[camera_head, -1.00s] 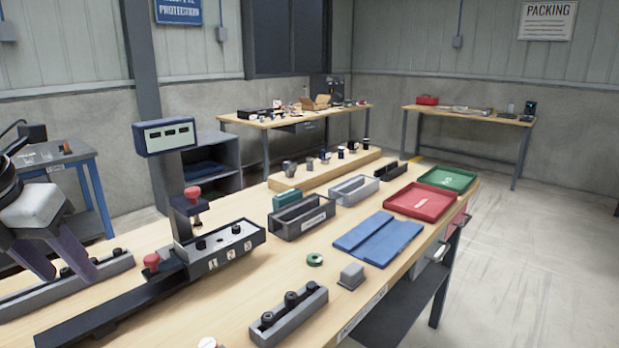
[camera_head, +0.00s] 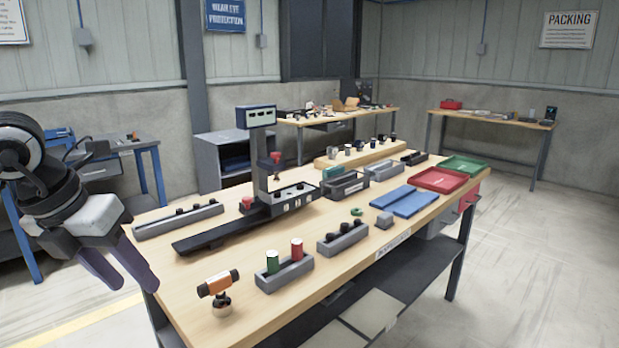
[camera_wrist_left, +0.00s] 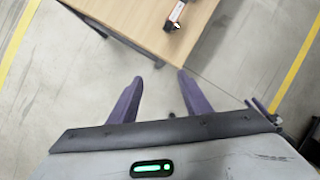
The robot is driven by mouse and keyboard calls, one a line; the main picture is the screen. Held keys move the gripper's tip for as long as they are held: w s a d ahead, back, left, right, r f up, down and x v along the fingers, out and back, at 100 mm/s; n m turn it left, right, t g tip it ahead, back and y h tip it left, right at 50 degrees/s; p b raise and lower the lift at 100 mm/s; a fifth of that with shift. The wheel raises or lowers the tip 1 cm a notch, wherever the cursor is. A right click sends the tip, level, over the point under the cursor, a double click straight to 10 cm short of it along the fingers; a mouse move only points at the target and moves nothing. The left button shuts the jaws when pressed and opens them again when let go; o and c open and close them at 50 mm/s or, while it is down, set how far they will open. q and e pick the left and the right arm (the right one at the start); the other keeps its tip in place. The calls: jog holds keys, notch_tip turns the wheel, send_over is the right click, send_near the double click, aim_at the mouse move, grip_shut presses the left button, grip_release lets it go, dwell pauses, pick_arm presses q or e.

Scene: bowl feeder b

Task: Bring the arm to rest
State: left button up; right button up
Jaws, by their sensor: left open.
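My left gripper (camera_head: 132,272) is at the left of the head view, off the near left corner of the wooden workbench (camera_head: 185,284). Its two purple fingers are apart with nothing between them. In the left wrist view the open fingers (camera_wrist_left: 158,85) hang over bare floor, with the bench corner (camera_wrist_left: 150,25) beyond them. My right gripper shows in neither view.
Near the bench corner stands an orange-and-black tool (camera_head: 218,284) on a small stand. Beside it are a grey block with green and red cylinders (camera_head: 285,275) and a black press fixture (camera_head: 262,205). A blue side table (camera_head: 130,145) stands behind my left arm.

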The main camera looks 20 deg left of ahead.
pick_arm(q)
jog(key=w+d+f+n+t+h, duration=0.1)
jog(key=d+f+n+h, duration=0.1)
jog(key=d+h, duration=0.95)
jog(key=w+d+f+n+h, duration=0.15)
jog(key=d+h, duration=0.45)
jog(key=d, duration=1.1)
jog(key=w+a+f+n+t+y, duration=0.2)
jog(key=a+f+n+t+y, duration=0.3)
jog(key=f+n, duration=0.55)
jog(key=w+a+f+n+t+y, duration=0.1)
jog(key=a+f+n+t+y, duration=0.2)
jog(key=f+n+t+y, duration=0.55)
jog(key=s+d+f+n+g+y, duration=0.1)
jog(key=s+f+n+g, duration=0.3)
jog(key=s+f, duration=0.4)
jog(key=s+f+n+g+y, duration=0.1)
jog(key=s+f+n+g, duration=0.4)
jog(key=s+f, duration=0.4)
notch_tip(320, 180, down, 5)
jog(key=shift+s+d+r+g, duration=0.1)
jog(key=shift+s+d+g, duration=0.1)
jog(key=shift+d+g, duration=0.35)
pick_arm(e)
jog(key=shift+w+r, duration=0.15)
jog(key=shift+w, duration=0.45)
